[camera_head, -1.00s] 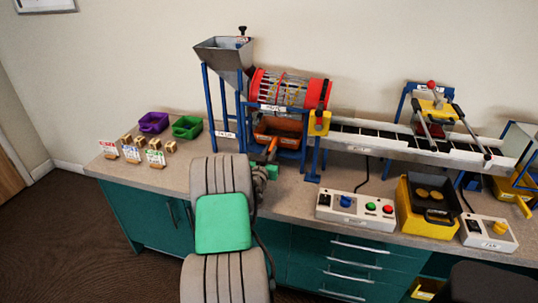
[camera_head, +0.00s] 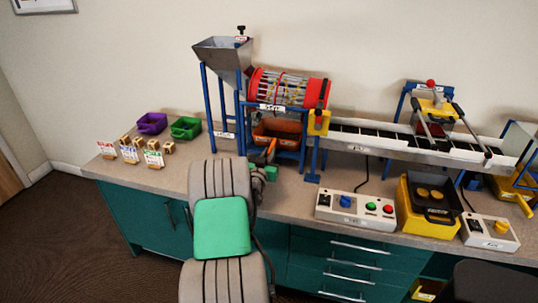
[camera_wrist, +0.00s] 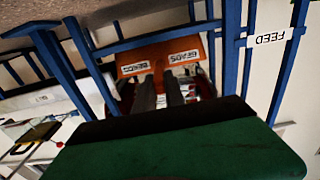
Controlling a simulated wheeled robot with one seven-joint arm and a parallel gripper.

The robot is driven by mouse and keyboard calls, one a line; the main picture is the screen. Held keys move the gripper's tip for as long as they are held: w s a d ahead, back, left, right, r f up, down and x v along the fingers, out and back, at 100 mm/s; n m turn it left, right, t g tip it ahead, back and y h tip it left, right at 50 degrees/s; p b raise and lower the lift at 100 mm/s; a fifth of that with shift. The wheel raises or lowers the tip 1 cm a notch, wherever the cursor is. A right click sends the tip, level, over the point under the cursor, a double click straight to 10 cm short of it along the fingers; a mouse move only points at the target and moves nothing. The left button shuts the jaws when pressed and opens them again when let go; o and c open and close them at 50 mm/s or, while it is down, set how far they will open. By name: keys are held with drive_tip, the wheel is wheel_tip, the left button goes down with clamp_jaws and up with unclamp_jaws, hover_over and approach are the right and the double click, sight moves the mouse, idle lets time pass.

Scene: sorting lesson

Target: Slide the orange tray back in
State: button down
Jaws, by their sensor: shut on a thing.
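The orange tray (camera_head: 277,131) sits in the blue frame under the red-ended drum, between the frame's posts. In the wrist view its orange front (camera_wrist: 160,55) carries two white labels, upside down in the picture. My gripper (camera_head: 269,150) is at the front of the tray, and its two dark fingers (camera_wrist: 160,82) reach to the tray's front. They are shut on the tray, though the exact grip point is partly hidden by the fingers. How deep the tray sits in the frame is hard to tell.
Blue frame posts (camera_wrist: 230,55) stand close on both sides of the fingers. A control box (camera_head: 354,206) lies to the right on the bench. A green bin (camera_head: 186,128) and purple bin (camera_head: 152,123) stand left.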

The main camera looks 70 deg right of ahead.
drive_tip(key=c, duration=1.3)
unclamp_jaws()
